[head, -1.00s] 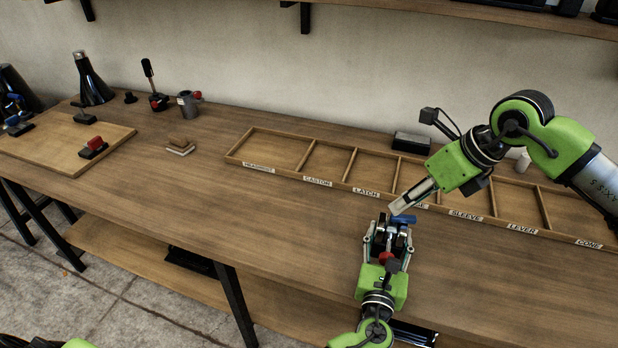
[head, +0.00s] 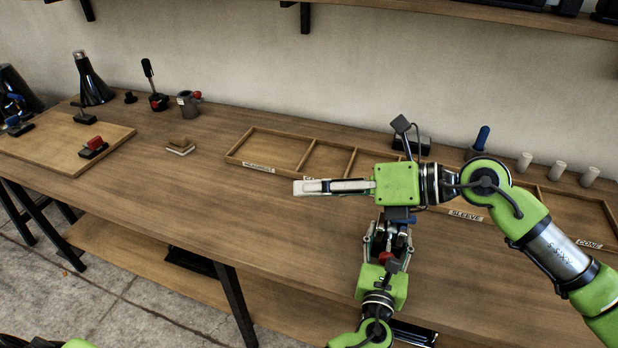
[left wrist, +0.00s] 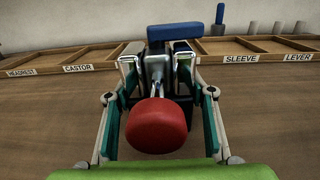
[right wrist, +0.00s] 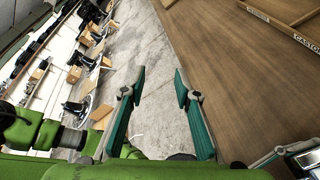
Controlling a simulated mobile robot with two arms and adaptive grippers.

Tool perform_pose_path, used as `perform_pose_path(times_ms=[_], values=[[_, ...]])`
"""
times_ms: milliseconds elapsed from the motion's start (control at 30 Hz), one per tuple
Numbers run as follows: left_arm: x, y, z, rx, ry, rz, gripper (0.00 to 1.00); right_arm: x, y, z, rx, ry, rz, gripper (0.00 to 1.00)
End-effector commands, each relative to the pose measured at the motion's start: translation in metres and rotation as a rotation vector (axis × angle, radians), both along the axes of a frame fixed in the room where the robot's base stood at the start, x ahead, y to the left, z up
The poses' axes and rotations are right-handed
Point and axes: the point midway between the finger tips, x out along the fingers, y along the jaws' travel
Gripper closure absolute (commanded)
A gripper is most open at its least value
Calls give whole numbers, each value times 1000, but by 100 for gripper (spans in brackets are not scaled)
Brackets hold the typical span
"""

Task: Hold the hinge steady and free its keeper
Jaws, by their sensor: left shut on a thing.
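The hinge (left wrist: 156,72) is a metal and dark piece with a red knob (left wrist: 157,126) toward me and a blue block (left wrist: 173,32) at its far end, in the left wrist view. My left gripper (head: 388,238) is shut around the hinge over the bench, one finger on each side. Which part is the keeper I cannot tell. My right gripper (head: 312,187) is up and left of the hinge in the head view, pointing left; its wrist partly covers the hinge's far end. In the right wrist view the right gripper (right wrist: 160,80) is open and empty.
A labelled wooden tray (head: 262,168) runs along the back of the bench (head: 230,225), partly behind my right arm. A blue-handled tool (head: 482,138) and several pale cylinders stand behind it. A board (head: 50,150) with small fixtures lies at left.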

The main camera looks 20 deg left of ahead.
Motion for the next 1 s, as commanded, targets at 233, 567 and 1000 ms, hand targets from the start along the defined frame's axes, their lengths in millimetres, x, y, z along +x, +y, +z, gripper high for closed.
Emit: perform_pose_path(times_ms=[233, 567, 1000], values=[[0, 0, 0, 0, 0, 0, 90, -8, 11, 20, 129, 59, -21, 71], [0, 0, 0, 0, 0, 0, 90, -9, 12, 24, 149, 67, -25, 71], [0, 0, 0, 0, 0, 0, 90, -21, 7, 9, 27, 75, 6, 100]])
